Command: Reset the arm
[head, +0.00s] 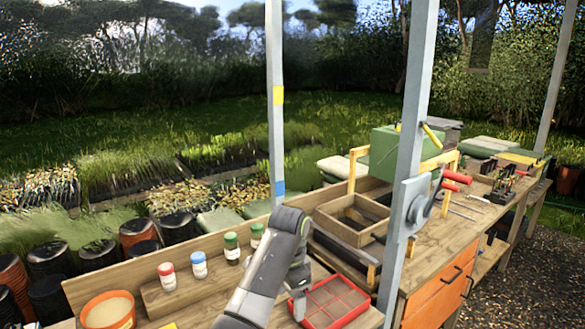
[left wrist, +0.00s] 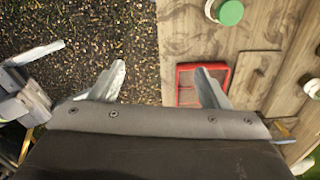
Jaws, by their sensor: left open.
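My left arm (head: 262,278) comes up from the bottom of the head view and bends down at the wrist. My left gripper (head: 298,303) hangs by the left edge of a red tray (head: 357,318) on the wooden bench (head: 258,313). In the left wrist view my left gripper (left wrist: 160,75) is open, its two fingers wide apart with nothing between them. Beyond the fingers show the gravel ground and the bench edge. The red tray (left wrist: 184,97) shows partly behind the right finger.
Bottles with red (head: 166,273), blue (head: 198,264) and green (head: 231,247) caps stand on a wooden ledge left of my arm. An orange pot (head: 108,311) is at bottom left. A grey post (head: 408,150) rises right of the tray. A wooden box (head: 340,228) is behind it.

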